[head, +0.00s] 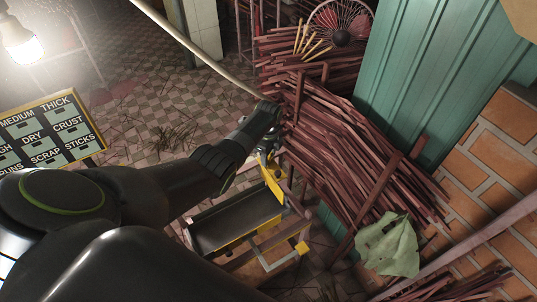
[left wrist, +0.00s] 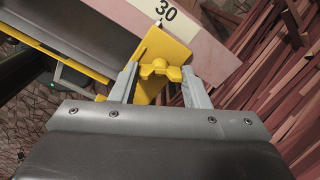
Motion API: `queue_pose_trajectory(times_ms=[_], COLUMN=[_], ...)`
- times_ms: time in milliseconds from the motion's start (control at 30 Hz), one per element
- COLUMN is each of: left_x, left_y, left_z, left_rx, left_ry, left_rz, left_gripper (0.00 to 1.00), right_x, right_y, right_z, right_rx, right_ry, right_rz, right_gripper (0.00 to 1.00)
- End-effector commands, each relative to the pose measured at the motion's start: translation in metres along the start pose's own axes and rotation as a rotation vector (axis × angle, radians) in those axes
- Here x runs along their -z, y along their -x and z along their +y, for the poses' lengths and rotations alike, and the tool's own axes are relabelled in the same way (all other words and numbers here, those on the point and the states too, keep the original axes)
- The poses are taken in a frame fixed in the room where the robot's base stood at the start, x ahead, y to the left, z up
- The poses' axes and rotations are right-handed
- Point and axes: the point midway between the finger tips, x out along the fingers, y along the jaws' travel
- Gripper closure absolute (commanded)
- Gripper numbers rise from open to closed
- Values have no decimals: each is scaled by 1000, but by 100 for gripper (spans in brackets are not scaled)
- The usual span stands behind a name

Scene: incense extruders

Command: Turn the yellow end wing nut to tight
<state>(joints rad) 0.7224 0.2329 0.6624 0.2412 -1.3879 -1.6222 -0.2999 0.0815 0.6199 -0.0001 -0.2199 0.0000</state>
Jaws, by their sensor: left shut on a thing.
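The yellow wing nut (left wrist: 160,70) is in the left wrist view, between the two grey fingers of my left gripper (left wrist: 161,76). The fingers are shut on its wings from both sides. Behind it stands a yellow end plate (left wrist: 166,45), which also shows in the head view (head: 272,181). A pale strip marked 30 (left wrist: 203,33) runs past the plate. In the head view my left gripper (head: 266,155) is at the far end of the dark tray (head: 235,222); the nut is too small to make out there. My right gripper is not in view.
Bundles of reddish-brown sticks (head: 345,150) lie close right of the gripper. A lettered board (head: 45,130) stands at the left. A green leaf-like sheet (head: 390,245) lies at lower right. Tiled floor (head: 150,100) is mostly open behind.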

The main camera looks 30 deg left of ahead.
Motion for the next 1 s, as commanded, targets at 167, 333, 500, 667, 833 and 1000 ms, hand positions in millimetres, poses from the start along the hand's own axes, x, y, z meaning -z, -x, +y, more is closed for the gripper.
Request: queue_pose_trajectory(times_ms=[167,333,500,667,833,1000], left_x=[0,0,0,0,0,0], left_y=[2,2,2,2,2,2], left_z=[-2,-2,-2,-2,-2,-2], left_rx=[5,5,5,5,5,5], left_ry=[-150,-269,-353,-402,-424,-428], left_rz=[1,0,0,0,-1,-1], left_gripper=[81,81,81,81,81,81], right_x=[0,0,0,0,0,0], right_y=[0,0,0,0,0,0], right_z=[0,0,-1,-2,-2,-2], right_rx=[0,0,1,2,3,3], right_ry=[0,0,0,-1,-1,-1], right_rz=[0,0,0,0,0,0], right_gripper=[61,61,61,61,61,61])
